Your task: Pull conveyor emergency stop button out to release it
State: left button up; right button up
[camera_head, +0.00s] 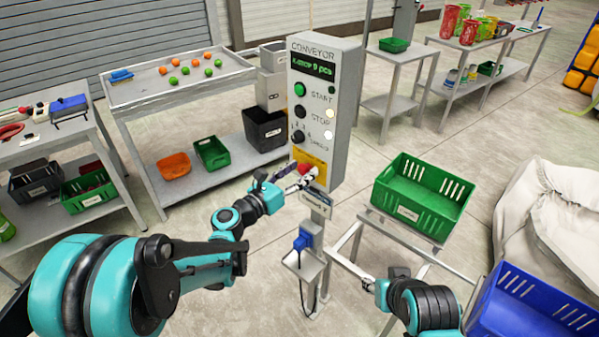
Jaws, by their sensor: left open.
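The conveyor control box (325,105) stands upright on a post in the middle, with a lit display and START, STOP and speed controls. Near its bottom is a yellow panel (313,160) with the red emergency stop button (304,169). My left gripper (307,176) is at the button, its fingers open and partly covering it. I cannot tell whether the fingers touch the button. My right gripper (368,283) is low, right of the post, away from the box; its fingers are too small to read.
A green crate (419,229) sits on a frame right of the box. A blue crate (505,325) is at the bottom right, near a pale sack (552,212). A blue scanner-like device (302,240) hangs on the post. A table with balls (135,92) stands behind left.

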pick_arm(q)
grip_shut()
jog(key=shift+s+a, duration=0.4)
jog(key=shift+s, duration=0.1)
grip_release()
jog(key=shift+s+a, duration=0.1)
jog(key=v, duration=1.2)
